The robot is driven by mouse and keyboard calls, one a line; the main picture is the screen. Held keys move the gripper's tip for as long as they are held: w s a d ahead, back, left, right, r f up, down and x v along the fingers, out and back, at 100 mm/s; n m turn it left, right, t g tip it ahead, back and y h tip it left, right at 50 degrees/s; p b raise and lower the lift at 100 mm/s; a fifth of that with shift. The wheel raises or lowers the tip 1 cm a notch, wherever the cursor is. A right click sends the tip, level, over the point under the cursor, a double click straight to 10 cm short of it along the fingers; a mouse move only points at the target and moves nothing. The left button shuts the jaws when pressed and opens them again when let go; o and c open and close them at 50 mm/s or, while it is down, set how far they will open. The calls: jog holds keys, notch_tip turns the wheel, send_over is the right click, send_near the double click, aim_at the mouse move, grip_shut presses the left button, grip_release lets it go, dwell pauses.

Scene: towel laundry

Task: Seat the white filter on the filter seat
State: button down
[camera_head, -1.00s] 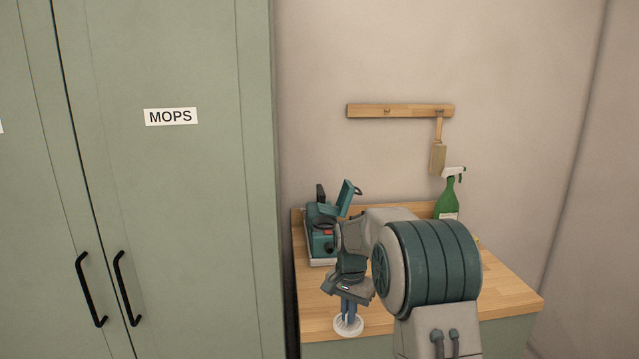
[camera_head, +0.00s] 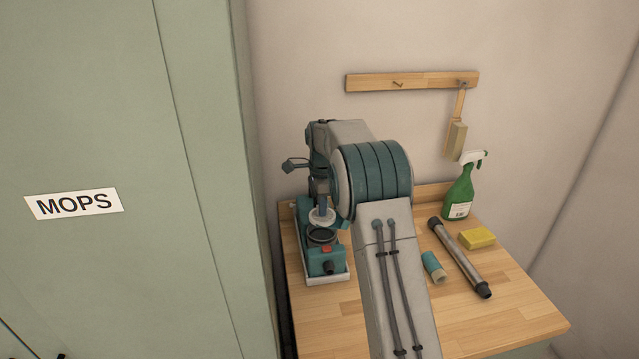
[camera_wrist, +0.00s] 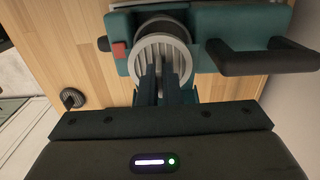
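The white filter (camera_head: 322,218) is a round ribbed disc. It hangs from my gripper (camera_head: 322,201) just above the filter seat (camera_head: 321,236), a dark round ring on top of the teal machine (camera_head: 326,262). In the wrist view the filter (camera_wrist: 172,62) is in the two fingers of my gripper (camera_wrist: 165,78), which are close together and shut on its middle. The seat (camera_wrist: 160,28) shows partly behind the filter there, so the two look slightly offset. A gap shows between filter and seat in the head view.
The machine has a black handle (camera_wrist: 265,57) beside the filter. On the wooden counter (camera_head: 500,322) lie a metal tube (camera_head: 460,258), a teal-and-cream cylinder (camera_head: 434,267) and a yellow sponge (camera_head: 477,238). A green spray bottle (camera_head: 459,195) stands behind. A tall cabinet (camera_head: 120,270) borders the left.

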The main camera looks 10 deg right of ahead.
jog(key=shift+w+a+f, duration=0.1)
jog(key=shift+w+a, duration=0.05)
jog(key=shift+w, duration=0.15)
jog(key=shift+s+f+b, duration=0.15)
jog(key=shift+f+b, duration=0.15)
jog(key=shift+f, duration=0.1)
jog(key=shift+d+f+b, duration=0.25)
jog(key=shift+f+b, duration=0.05)
jog(key=shift+f, duration=0.4)
jog(key=shift+f+b, duration=0.65)
jog(key=shift+f, duration=0.25)
jog(key=shift+a, duration=0.15)
jog(key=shift+f+b, duration=0.7)
jog(key=shift+f, duration=0.8)
dwell(0.6)
jog(key=c, duration=1.1)
grip_release()
jog(key=shift+o, duration=0.2)
jog(key=shift+r, duration=0.1)
